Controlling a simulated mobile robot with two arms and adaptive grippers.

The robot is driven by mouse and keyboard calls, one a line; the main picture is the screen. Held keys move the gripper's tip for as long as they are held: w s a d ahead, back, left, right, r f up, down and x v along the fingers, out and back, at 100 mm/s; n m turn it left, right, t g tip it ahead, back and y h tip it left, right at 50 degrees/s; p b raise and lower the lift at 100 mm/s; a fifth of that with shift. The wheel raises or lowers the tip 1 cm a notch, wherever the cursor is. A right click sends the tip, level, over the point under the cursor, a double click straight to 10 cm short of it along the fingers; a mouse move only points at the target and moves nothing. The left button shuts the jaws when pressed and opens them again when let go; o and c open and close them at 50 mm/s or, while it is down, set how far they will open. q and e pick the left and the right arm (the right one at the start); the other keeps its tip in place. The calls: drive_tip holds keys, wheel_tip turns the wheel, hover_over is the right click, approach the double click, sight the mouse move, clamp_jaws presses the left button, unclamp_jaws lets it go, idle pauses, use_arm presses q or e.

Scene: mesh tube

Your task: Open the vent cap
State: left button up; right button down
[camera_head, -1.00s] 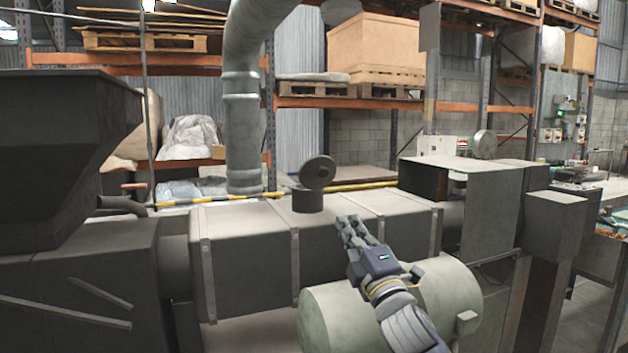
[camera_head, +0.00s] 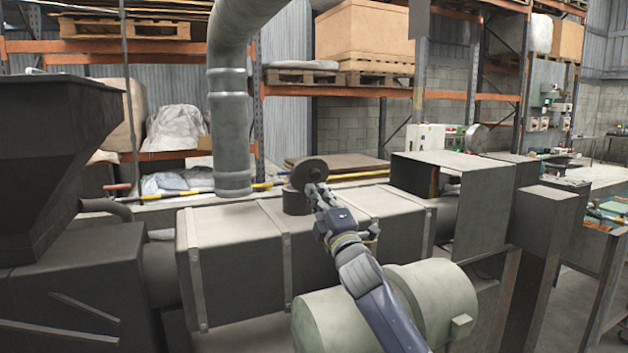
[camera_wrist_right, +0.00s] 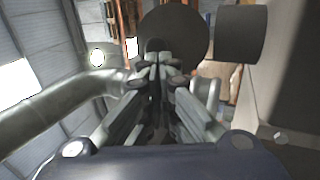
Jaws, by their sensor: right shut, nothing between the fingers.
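The vent cap (camera_head: 309,168) is a dark round disc with a small centre hub. It stands tilted up above a short dark vent pipe (camera_head: 295,201) on top of the long metal housing. My right gripper (camera_head: 317,190) is shut and empty, just right of the vent pipe and at the lower edge of the cap. In the right wrist view the closed fingertips (camera_wrist_right: 155,46) overlap the cap disc (camera_wrist_right: 180,32), with the vent pipe (camera_wrist_right: 241,33) to its right. I cannot tell whether the fingers touch the cap. My left gripper is not in view.
The housing (camera_head: 235,228) runs across the middle. A pale green cylinder (camera_head: 440,298) lies in front of it below my right arm. A grey duct (camera_head: 229,130) rises behind, and a dark hopper (camera_head: 50,160) stands at left. Shelving fills the back.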

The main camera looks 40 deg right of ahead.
sight(307, 169)
drive_tip(key=x, duration=0.3)
drive_tip(key=shift+p, duration=0.4)
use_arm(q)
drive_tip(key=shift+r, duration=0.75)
use_arm(e)
drive_tip(key=r+p, duration=0.1)
drive_tip(key=p, duration=0.1)
drive_tip(key=g+p, duration=0.1)
drive_tip(key=p, duration=0.2)
drive_tip(key=shift+w+r, duration=0.2)
drive_tip(key=shift+r, duration=0.2)
drive_tip(key=shift+w+d+r, duration=0.15)
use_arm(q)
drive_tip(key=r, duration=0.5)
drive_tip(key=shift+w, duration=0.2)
use_arm(e)
drive_tip(key=shift+w, duration=0.1)
